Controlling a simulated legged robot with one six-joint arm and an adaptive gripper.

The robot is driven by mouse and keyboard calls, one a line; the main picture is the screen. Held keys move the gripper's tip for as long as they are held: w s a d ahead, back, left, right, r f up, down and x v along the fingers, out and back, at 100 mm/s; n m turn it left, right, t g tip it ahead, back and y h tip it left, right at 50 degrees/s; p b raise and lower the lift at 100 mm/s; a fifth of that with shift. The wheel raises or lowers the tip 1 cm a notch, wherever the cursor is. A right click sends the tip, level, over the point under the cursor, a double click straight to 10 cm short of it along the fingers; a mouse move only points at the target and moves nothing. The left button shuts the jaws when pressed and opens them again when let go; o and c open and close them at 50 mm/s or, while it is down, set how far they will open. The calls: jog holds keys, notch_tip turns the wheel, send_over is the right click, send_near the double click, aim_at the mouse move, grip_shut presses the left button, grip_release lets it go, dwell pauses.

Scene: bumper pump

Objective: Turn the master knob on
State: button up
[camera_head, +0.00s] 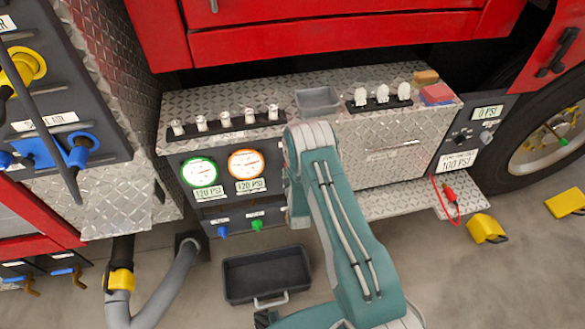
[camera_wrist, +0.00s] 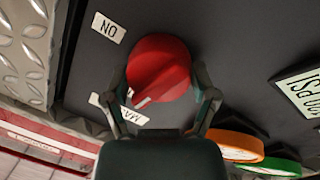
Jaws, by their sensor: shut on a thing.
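The red master knob (camera_wrist: 158,62) is on a dark panel in the wrist view. A white "ON" label (camera_wrist: 108,27) sits to its upper left. A second label, partly hidden and starting with "MA" (camera_wrist: 130,117), lies below it. A white mark on the knob shows near its lower edge, towards that label. My gripper (camera_wrist: 163,92) is shut on the knob, with one finger on each side. In the head view my arm covers the knob and my gripper's fingers.
Green-rimmed (camera_head: 199,172) and orange-rimmed (camera_head: 245,164) gauges, each with a 120 PSI readout, are left of my arm. Small levers (camera_head: 225,120) and a grey tray (camera_head: 318,99) are on the ledge above. A black bin (camera_head: 268,290) lies on the floor below.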

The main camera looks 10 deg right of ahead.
jog(key=m, duration=0.7)
jog(key=shift+g+y, duration=0.3)
jog(key=shift+g, duration=0.1)
jog(key=m, duration=0.4)
jog(key=shift+d+y, duration=0.1)
jog(key=shift+y, duration=0.2)
jog(key=shift+d+m+y, duration=0.1)
jog(key=shift+m+y, duration=0.2)
jog(key=shift+m, duration=1.7)
jog(key=o, duration=1)
jog(key=s+r, duration=0.1)
jog(key=s, duration=1)
jog(key=shift+s+r, duration=0.15)
jog(key=shift+s, duration=0.25)
